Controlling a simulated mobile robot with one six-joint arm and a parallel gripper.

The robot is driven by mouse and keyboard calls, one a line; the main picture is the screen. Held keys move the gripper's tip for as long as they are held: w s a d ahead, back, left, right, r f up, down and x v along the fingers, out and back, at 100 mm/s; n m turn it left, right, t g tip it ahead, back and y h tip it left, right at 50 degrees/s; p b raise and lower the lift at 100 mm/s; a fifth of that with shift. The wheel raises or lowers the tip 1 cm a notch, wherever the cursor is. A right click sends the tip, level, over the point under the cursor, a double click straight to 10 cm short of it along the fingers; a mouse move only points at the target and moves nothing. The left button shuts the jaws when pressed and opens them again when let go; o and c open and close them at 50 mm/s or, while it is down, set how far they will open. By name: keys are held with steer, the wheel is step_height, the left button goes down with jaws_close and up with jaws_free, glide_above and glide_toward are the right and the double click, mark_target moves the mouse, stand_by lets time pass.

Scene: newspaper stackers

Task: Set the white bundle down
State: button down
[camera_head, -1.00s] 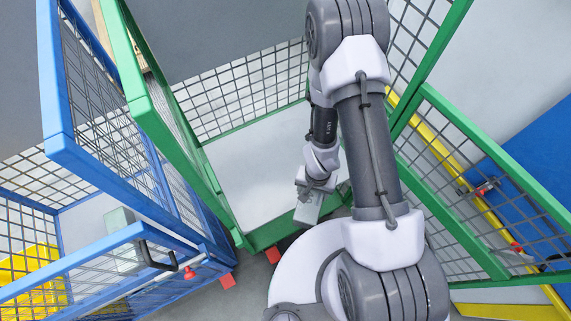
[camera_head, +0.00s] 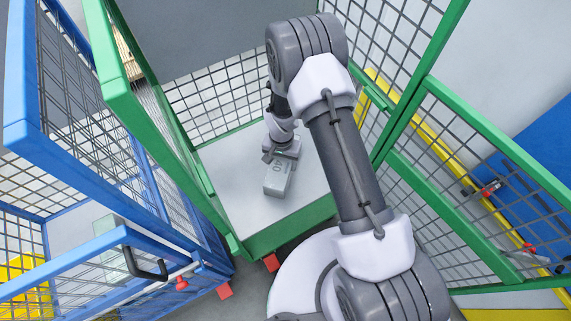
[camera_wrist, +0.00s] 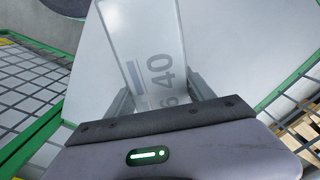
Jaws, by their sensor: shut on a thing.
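The white bundle (camera_head: 279,178) is a pale block with grey printing on its side. In the wrist view the bundle (camera_wrist: 148,45) sits between the two fingers of my gripper (camera_wrist: 160,95), which is shut on it. In the head view my gripper (camera_head: 281,158) holds the bundle over the pale floor (camera_head: 235,178) of the green mesh cage. The bundle looks close to that floor, but I cannot tell whether it touches.
The green cage (camera_head: 290,236) has mesh walls on several sides. A blue mesh cage (camera_head: 75,262) stands at the left, with a pale block (camera_head: 108,238) and a yellow crate (camera_head: 25,285) seen through it. Bare cage floor lies around the bundle.

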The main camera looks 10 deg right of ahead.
steer(key=shift+f, duration=0.6)
steer(key=shift+f, duration=0.1)
steer(key=shift+f, duration=0.15)
steer(key=shift+c, duration=1.8)
jaws_free()
steer(key=shift+r, duration=0.2)
